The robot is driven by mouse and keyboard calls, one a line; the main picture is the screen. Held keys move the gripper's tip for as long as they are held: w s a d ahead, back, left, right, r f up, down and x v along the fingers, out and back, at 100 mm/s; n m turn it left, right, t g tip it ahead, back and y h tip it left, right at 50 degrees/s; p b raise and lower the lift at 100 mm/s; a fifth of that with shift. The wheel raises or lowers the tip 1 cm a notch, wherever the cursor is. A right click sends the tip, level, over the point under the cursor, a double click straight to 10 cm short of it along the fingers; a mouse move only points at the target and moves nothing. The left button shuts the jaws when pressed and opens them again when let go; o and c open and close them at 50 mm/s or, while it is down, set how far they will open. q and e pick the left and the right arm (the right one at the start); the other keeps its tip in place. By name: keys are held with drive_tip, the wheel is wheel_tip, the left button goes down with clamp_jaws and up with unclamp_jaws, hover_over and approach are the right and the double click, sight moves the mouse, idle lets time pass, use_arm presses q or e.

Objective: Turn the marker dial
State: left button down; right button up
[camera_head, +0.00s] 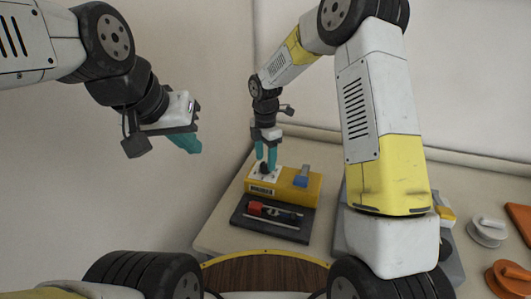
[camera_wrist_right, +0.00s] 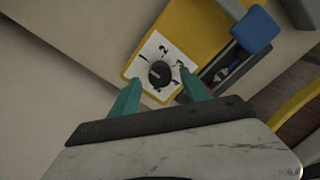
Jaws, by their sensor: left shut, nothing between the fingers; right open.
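The marker dial (camera_wrist_right: 160,73) is a black round knob on a white plate with printed numbers, in the right wrist view. The plate is on a yellow box (camera_head: 303,190) on the table. In the head view the dial (camera_head: 264,168) is small, just under my right gripper (camera_head: 265,157). My right gripper has teal fingers, open, one on each side of the dial in the right wrist view (camera_wrist_right: 158,88). Whether they touch it I cannot tell. My left gripper (camera_head: 187,144) is shut and empty, raised in the air at the left, away from the box.
A blue lever-like part (camera_head: 301,177) is on the yellow box, right of the dial. A dark tray (camera_head: 270,228) with red and black tools lies in front. White round pieces (camera_head: 487,231) and orange items (camera_head: 508,279) lie at the right. My right arm hides part of the table.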

drive_tip(key=shift+f, duration=1.1)
drive_tip(key=shift+c, duration=0.3)
clamp_jaws()
